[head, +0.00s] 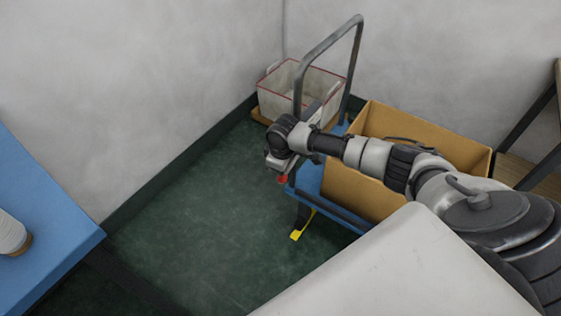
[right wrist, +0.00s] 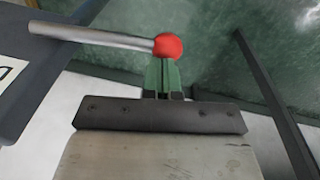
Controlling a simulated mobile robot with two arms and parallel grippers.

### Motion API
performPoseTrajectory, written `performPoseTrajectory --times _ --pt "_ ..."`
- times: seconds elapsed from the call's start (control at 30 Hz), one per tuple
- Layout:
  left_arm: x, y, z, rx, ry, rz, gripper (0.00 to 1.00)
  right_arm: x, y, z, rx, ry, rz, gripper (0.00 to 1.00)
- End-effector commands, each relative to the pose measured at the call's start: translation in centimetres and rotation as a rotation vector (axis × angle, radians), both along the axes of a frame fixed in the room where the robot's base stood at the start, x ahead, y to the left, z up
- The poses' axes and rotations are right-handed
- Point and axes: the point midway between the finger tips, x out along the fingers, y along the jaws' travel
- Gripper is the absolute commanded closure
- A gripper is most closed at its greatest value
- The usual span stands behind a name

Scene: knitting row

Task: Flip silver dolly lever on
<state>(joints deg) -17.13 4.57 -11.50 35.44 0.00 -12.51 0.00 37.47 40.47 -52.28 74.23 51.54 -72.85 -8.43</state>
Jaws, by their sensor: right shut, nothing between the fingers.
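The silver dolly lever (right wrist: 95,37) is a straight metal rod with a red ball knob (right wrist: 168,46) in the right wrist view. The rod comes from the left, lying nearly level in that picture. My right gripper (right wrist: 163,76) has its green fingers together and empty, with their tips right at the knob; I cannot tell whether they touch it. In the head view the knob (head: 282,179) shows just below my right gripper (head: 277,163), at the near left end of the blue dolly (head: 308,178). The rod is mostly hidden there. My left gripper is out of view.
The dolly carries a cardboard box (head: 365,195) and has a tall grey handle (head: 328,42). A yellow pedal (head: 301,226) sticks out low. A white bin with red rim (head: 279,92) stands in the corner. Green floor (head: 200,225) is clear at left, before a blue table (head: 50,215).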

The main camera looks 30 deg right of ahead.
Motion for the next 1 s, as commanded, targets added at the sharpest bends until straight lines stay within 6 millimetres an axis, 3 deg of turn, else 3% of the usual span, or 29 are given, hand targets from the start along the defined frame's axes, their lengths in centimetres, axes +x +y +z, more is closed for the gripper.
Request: performPoseTrajectory --times 0.23,0.7,1.0 --pt "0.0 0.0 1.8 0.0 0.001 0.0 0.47 -0.2 0.4 -2.5 -0.194 -0.077 0.004 1.0" --pt "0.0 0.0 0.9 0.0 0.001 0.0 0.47 0.3 -0.7 -7.2 -0.535 -0.22 0.001 1.0" --pt "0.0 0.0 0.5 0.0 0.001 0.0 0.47 0.6 -1.4 -8.3 -0.538 -0.222 -0.001 1.0"
